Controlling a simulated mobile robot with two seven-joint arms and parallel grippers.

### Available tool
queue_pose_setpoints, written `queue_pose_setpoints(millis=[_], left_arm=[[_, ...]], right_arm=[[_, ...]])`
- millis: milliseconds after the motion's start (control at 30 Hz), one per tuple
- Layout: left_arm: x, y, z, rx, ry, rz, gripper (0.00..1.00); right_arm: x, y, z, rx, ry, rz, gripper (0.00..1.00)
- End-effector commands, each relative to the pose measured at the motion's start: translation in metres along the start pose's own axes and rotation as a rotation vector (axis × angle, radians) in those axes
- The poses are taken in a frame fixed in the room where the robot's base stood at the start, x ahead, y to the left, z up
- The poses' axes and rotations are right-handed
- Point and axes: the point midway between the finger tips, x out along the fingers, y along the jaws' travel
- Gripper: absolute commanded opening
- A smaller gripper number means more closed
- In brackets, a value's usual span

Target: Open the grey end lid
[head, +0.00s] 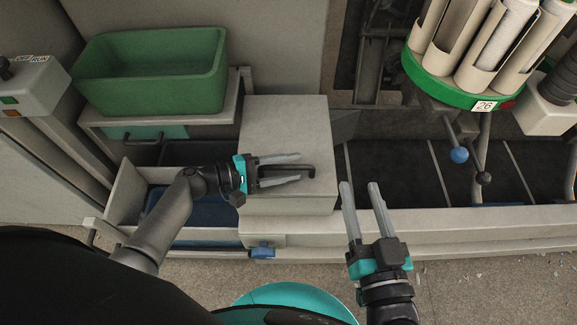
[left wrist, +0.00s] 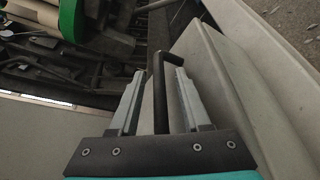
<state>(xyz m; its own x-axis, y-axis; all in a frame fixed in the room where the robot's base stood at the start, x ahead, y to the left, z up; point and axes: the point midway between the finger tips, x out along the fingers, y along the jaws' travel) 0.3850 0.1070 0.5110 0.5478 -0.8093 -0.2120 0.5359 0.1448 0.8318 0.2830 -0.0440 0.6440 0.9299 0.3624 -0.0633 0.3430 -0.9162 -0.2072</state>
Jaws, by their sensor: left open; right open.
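The grey end lid (head: 285,120) is a box-shaped cover in the middle of the head view, and it looks closed. A black bar handle (head: 292,170) is on it. My left gripper (head: 300,168) is open, with one finger on each side of the handle. In the left wrist view the handle (left wrist: 159,90) stands between the two open fingers (left wrist: 158,78), with gaps on both sides. My right gripper (head: 360,186) is open and empty, to the right of the lid, over the front rail.
A green bin (head: 150,70) stands on a shelf at the upper left. A blue latch-like part (head: 262,251) is below the lid.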

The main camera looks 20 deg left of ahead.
Motion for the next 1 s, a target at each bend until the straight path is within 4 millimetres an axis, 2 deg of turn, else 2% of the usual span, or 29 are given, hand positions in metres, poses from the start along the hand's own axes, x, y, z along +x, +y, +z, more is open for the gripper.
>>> queue_pose_setpoints(millis=[300,733,1000], left_arm=[[0.0014,0.0,0.0001,0.0,0.0,0.0,0.47],[0.0011,-0.0001,0.0,0.0,0.0,0.0,0.0],[0.0009,-0.0001,-0.0001,0.0,0.0,-0.001,0.0]], right_arm=[[-0.0005,-0.0007,-0.0005,0.002,0.008,-0.001,0.5],[-0.0004,-0.0005,-0.0002,0.002,0.007,-0.001,0.5],[-0.0004,-0.0005,0.0,0.002,0.006,-0.001,0.5]])
